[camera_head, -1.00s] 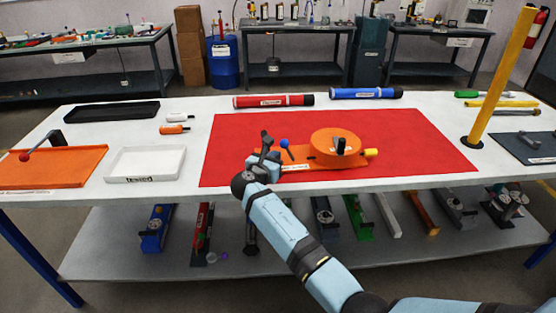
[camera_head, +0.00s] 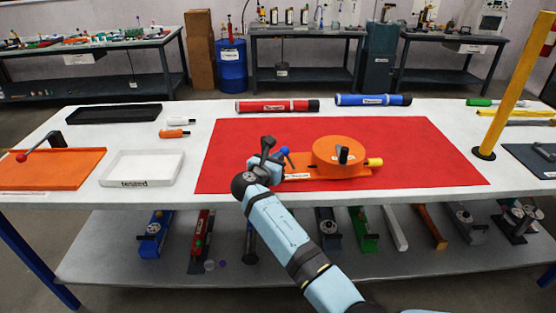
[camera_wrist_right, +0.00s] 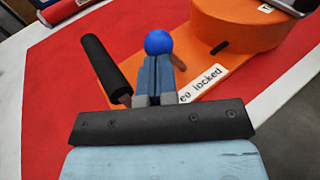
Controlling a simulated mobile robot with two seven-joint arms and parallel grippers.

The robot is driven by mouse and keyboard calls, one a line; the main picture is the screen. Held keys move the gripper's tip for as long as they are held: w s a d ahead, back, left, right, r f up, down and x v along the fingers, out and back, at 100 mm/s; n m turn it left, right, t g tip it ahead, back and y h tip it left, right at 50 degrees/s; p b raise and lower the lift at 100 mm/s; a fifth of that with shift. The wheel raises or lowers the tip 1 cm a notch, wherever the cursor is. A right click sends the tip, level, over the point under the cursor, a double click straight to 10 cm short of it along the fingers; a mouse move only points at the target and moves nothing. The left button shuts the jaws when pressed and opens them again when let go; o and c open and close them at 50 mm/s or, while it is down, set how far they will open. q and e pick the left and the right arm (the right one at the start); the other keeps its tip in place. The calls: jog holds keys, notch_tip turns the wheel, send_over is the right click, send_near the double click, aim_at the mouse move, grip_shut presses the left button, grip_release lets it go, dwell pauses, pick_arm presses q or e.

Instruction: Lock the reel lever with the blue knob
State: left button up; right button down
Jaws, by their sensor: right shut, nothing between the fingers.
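The orange reel (camera_head: 325,152) sits on an orange base (camera_head: 340,171) on the red mat. A lever with a blue knob (camera_head: 285,151) stands at the base's left end. My right gripper (camera_head: 270,160) is low at this end, close to the knob. In the right wrist view the shut fingers (camera_wrist_right: 158,78) point at the blue knob (camera_wrist_right: 158,42), which shows just past their tips. Nothing is held between them; whether they touch the knob or lever is unclear. A label ending in "locked" (camera_wrist_right: 203,82) lies on the base, partly hidden. My left gripper is out of view.
A black cylindrical bar (camera_wrist_right: 104,66) stands left of the fingers. Red (camera_head: 275,106) and blue (camera_head: 372,100) tubes lie behind the mat (camera_head: 420,150). A white tray (camera_head: 140,182) is at left, a yellow post (camera_head: 510,85) at right. The mat's right part is clear.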

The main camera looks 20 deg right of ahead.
jog(key=shift+d+r+p, duration=0.1)
jog(key=shift+r+p, duration=0.1)
jog(key=shift+p, duration=0.3)
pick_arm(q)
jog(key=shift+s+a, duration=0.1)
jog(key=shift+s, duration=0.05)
pick_arm(e)
jog(key=shift+d+y, duration=0.1)
jog(key=shift+y, duration=0.2)
pick_arm(q)
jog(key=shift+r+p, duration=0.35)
jog(key=shift+p, duration=0.4)
pick_arm(e)
jog(key=shift+d+r+m, duration=0.1)
jog(key=shift+d+m, duration=0.05)
jog(key=shift+m, duration=0.15)
